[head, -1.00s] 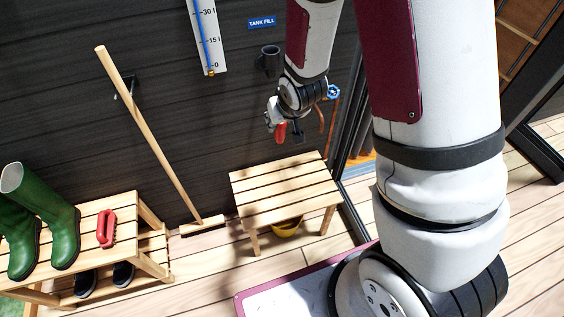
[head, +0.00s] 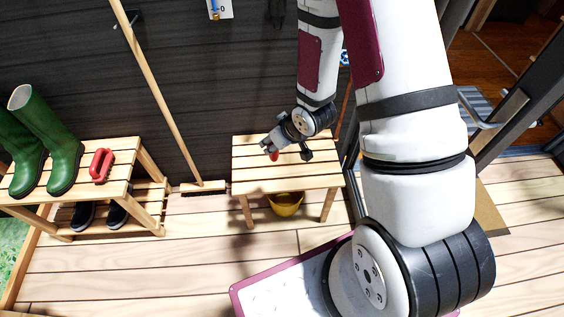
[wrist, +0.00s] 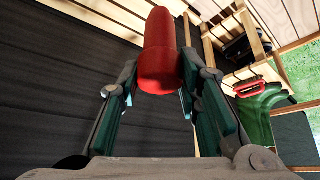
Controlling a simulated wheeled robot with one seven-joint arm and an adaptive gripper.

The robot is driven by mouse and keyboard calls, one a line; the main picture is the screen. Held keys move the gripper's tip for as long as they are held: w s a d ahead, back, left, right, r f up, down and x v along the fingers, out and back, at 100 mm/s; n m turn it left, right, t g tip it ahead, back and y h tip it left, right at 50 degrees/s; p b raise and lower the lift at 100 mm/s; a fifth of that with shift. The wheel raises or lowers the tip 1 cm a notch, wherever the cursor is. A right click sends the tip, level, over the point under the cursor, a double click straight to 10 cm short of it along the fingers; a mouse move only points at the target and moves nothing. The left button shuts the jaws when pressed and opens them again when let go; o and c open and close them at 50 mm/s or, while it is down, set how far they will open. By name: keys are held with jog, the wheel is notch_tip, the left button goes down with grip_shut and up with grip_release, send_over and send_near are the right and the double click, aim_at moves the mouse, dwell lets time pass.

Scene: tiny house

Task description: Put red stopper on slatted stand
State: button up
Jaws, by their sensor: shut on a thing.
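The red stopper (wrist: 160,52) is upright in the wrist view, held between my gripper's fingertips (wrist: 159,82). In the head view a small part of the stopper (head: 273,157) shows below my gripper (head: 288,153). My gripper is shut on it. The slatted stand (head: 300,182) is a low pale wooden stool against the dark wall. My gripper and the stopper appear over the stand's top, toward its left and back. I cannot tell whether the stopper touches the slats.
A yellow bowl (head: 286,204) sits under the stand. A wooden bench (head: 115,178) at left bears green boots (head: 64,160) and a red handled object (head: 101,165). A broom (head: 165,105) leans on the wall between them. Floor in front is clear.

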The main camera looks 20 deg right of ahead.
notch_tip(320, 180, down, 20)
jog(key=a+n+g+y+b, duration=0.1)
jog(key=a+n+y+b, duration=0.1)
jog(key=b, duration=1.7)
jog(key=shift+w+a+r+n, duration=0.15)
jog(key=shift+w+a+n, duration=0.25)
jog(key=shift+n, duration=0.5)
jog(key=shift+d+b, duration=0.1)
jog(key=shift+b, duration=0.65)
jog(key=shift+w+d+f+b, duration=0.45)
jog(key=shift+w+f, duration=0.3)
jog(key=shift+w, duration=1.4)
jog(key=shift+w+d+f+b, duration=0.45)
jog(key=shift+w+f, duration=0.3)
jog(key=shift+w, duration=1.45)
jog(key=shift+w+d+f+b, duration=0.4)
jog(key=shift+w+f, duration=0.35)
jog(key=shift+w, duration=1.4)
jog(key=shift+f, duration=0.1)
jog(key=o, duration=1)
jog(key=shift+o, duration=0.2)
